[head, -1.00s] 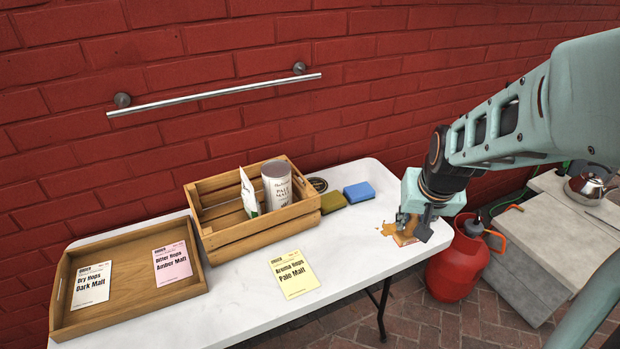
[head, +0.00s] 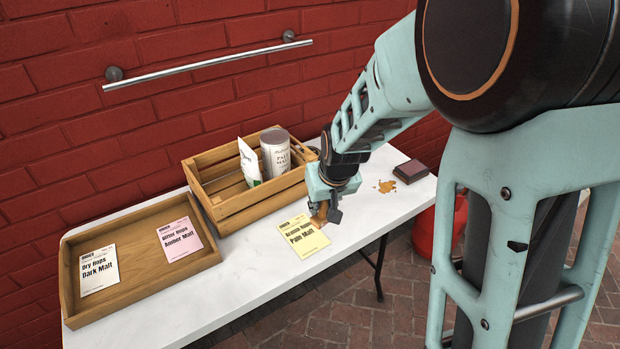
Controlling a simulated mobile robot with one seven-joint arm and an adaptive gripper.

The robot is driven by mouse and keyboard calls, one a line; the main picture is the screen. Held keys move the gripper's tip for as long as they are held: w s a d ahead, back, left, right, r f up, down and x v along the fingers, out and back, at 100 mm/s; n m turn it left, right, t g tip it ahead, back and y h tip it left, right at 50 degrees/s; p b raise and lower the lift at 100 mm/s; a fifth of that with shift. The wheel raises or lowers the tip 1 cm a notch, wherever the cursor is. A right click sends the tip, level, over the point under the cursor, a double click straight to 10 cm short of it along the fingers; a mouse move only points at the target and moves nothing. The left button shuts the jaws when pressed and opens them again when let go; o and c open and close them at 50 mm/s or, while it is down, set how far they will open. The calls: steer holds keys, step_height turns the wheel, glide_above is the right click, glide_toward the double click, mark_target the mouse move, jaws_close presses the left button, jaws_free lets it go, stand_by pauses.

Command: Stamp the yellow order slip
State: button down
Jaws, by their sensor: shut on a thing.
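The yellow order slip (head: 302,238), printed "Aroma Hops Pale Malt", lies flat on the white table right of the crate. My gripper (head: 325,208) is shut on a small brown stamp (head: 319,217) at the slip's upper right corner. I cannot tell whether the stamp touches the slip; its underside is hidden. A dark, reddish-brown pad (head: 409,171), which looks like an ink pad, lies at the table's right end. No stamp mark is visible on the uncovered part of the slip.
A wooden crate (head: 238,210) holds a can (head: 276,154) and a white packet (head: 249,162). A wooden tray (head: 140,283) at left holds a white slip (head: 98,269) and a pink slip (head: 179,238). A brown spill (head: 410,171) lies near the pad. The table's front middle is clear.

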mark_target(312, 223)
steer(key=shift+n, duration=0.3)
steer(key=shift+a+f+b, duration=0.5)
steer(key=shift+f+b, duration=0.2)
steer(key=shift+f, duration=0.6)
steer(key=shift+a+f+b, duration=0.45)
steer(key=shift+f+b, duration=0.3)
steer(key=shift+f, duration=0.6)
steer(key=shift+a+f+b, duration=0.5)
steer(key=shift+f+b, duration=0.2)
steer(key=shift+f, duration=0.6)
steer(key=c, duration=2.3)
jaws_free()
jaws_close()
steer(key=shift+f+b, duration=0.65)
steer(key=shift+f, duration=0.05)
